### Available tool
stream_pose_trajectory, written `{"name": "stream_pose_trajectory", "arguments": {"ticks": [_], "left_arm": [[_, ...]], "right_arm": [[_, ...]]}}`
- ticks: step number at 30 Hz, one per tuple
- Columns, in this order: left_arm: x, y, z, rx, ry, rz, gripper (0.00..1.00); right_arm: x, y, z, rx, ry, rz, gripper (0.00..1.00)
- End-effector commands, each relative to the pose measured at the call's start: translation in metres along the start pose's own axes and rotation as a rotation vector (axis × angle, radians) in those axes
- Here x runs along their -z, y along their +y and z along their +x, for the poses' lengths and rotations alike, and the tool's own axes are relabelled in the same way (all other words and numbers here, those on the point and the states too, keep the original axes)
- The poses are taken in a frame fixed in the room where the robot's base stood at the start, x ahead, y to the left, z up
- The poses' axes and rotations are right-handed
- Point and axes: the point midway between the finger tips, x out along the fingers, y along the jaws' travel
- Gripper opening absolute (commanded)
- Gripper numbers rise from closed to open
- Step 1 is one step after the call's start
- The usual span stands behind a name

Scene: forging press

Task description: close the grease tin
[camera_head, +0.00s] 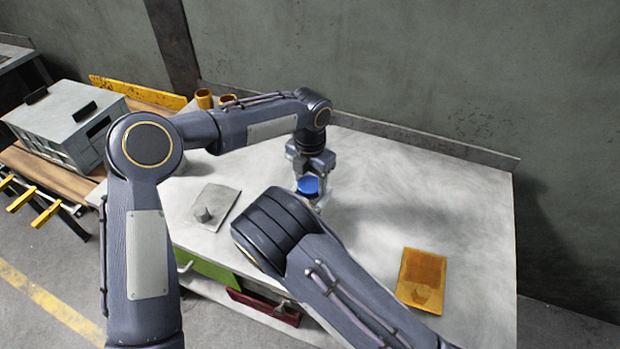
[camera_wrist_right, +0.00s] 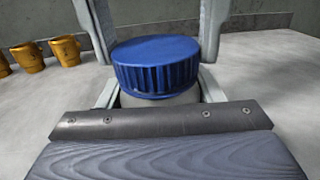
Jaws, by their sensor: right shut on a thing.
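The blue ribbed lid (camera_wrist_right: 157,65) sits level on top of the pale grease tin (camera_wrist_right: 160,98) in the right wrist view. The lid also shows in the head view (camera_head: 308,186) on the bench. My right gripper (camera_wrist_right: 160,88) is shut on the tin's body, with a pale finger on each side. In the head view its fingers are mostly hidden by my right arm. My left gripper (camera_head: 311,172) points down over the lid. Its fingers stand on either side of the lid in the right wrist view; whether they press on it I cannot tell.
On the pale bench (camera_head: 460,190) are a grey plate with a small block (camera_head: 215,206) at left and an orange tray (camera_head: 422,278) at right. Orange cups (camera_head: 205,98) stand at the back. A grey crate (camera_head: 65,115) is further left. The bench's right side is mostly clear.

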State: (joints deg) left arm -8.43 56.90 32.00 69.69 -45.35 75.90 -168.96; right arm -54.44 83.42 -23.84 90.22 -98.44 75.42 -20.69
Motion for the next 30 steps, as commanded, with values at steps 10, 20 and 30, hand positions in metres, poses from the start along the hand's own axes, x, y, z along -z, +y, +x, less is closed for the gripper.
{"name": "stream_pose_trajectory", "arguments": {"ticks": [10, 20, 30], "left_arm": [[0.0, 0.0, 0.0, 0.0, 0.0, -0.002, 0.76], [-0.001, -0.001, -0.025, -0.001, -0.003, -0.001, 0.76], [0.0, 0.0, -0.045, 0.0, 0.001, -0.002, 0.76]], "right_arm": [[0.001, 0.0, 0.0, 0.0, 0.002, -0.002, 0.0], [0.001, 0.0, 0.0, 0.0, 0.002, -0.002, 0.0], [0.001, 0.0, 0.0, 0.0, 0.001, -0.002, 0.0]]}}
